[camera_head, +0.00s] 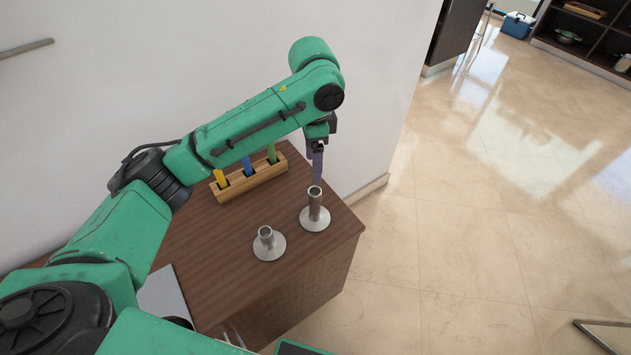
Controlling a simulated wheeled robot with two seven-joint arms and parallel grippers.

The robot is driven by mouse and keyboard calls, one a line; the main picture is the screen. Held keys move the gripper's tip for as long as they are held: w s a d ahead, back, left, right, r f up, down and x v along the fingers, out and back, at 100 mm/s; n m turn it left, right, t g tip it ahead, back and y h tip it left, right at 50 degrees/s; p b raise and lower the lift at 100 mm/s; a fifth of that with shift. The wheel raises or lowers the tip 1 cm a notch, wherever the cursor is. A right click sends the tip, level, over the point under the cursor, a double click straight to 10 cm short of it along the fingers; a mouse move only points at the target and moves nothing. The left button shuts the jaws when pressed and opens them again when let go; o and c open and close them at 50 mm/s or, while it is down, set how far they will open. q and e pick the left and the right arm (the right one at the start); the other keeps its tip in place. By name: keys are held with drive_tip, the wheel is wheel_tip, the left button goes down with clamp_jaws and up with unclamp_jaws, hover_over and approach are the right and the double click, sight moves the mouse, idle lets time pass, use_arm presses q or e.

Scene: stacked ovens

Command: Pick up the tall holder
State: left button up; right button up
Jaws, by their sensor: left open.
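The tall holder (315,211), a metal tube upright on a round base, stands near the right corner of the brown wooden cabinet top. A shorter holder (268,244) of the same kind stands to its left and nearer to me. My left gripper (319,148) points down just above and behind the tall holder's mouth in the picture; it is open. A purple strip (317,168) shows between the gripper and the tube; I cannot tell whether it is apart from the gripper. The tall holder stands free of any grip. My right gripper is out of view.
A wooden block (252,180) with yellow, blue and green upright pieces stands behind on the cabinet top (215,255), by the white wall. A grey flat thing (166,298) lies at the front left. The cabinet top's right edge drops to open tiled floor.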

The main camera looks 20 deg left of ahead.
use_arm(q)
drive_tip(key=p, duration=0.2)
hover_over(315, 202)
drive_tip(key=f, duration=0.6)
drive_tip(key=shift+w+a+f, duration=0.1)
drive_tip(key=shift+w+a, duration=0.2)
drive_tip(key=shift+w, duration=0.05)
drive_tip(key=f, duration=0.4)
drive_tip(key=w+f+p, duration=0.1)
drive_tip(key=f, duration=0.2)
drive_tip(key=shift+f, duration=0.1)
drive_tip(key=shift+s+f, duration=0.1)
drive_tip(key=shift+f, duration=0.05)
drive_tip(key=shift+c, duration=0.6)
clamp_jaws()
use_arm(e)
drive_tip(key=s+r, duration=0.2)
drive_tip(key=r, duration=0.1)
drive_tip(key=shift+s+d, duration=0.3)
